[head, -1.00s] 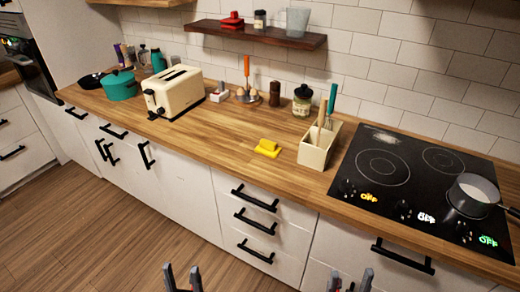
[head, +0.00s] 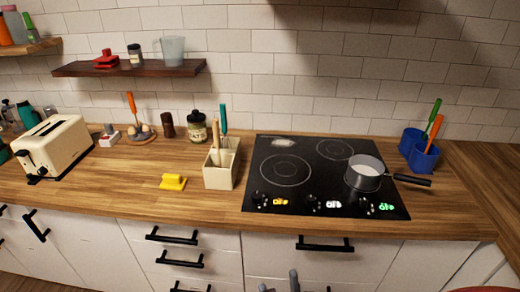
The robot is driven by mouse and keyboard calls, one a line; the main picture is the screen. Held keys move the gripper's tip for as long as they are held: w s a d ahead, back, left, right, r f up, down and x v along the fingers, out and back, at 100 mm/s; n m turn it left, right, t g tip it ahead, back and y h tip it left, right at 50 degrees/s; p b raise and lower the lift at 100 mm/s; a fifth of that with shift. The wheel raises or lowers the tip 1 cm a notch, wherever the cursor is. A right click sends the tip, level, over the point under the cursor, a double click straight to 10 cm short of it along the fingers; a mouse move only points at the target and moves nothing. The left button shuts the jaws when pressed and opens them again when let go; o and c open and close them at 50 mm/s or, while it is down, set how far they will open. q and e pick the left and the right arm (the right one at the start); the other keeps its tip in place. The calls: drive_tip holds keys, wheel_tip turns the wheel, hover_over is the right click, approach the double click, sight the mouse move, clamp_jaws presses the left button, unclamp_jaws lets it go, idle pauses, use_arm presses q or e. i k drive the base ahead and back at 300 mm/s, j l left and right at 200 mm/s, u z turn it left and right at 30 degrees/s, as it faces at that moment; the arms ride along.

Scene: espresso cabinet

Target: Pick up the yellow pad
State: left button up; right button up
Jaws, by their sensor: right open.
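The yellow pad (head: 173,182) lies on the wooden counter, left of the cream utensil box (head: 221,165) and near the counter's front edge. It looks like a small yellow block with a raised part on top. My right gripper (head: 280,281) shows only by its fingertips at the bottom edge, in front of the drawers. It is open, well apart from the pad and below the counter top. My left gripper is out of view.
The black cooktop (head: 238,206) lies right of the box, with a saucepan (head: 366,174) on it. A toaster (head: 55,147) stands at the left. The counter around the pad is clear. A wooden shelf (head: 130,70) hangs above the counter.

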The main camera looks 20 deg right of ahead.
sight(174, 182)
drive_tip(key=i+l+z, duration=0.25)
drive_tip(key=z, duration=0.15)
drive_tip(key=i+l+z, duration=0.15)
drive_tip(key=i+z, duration=0.2)
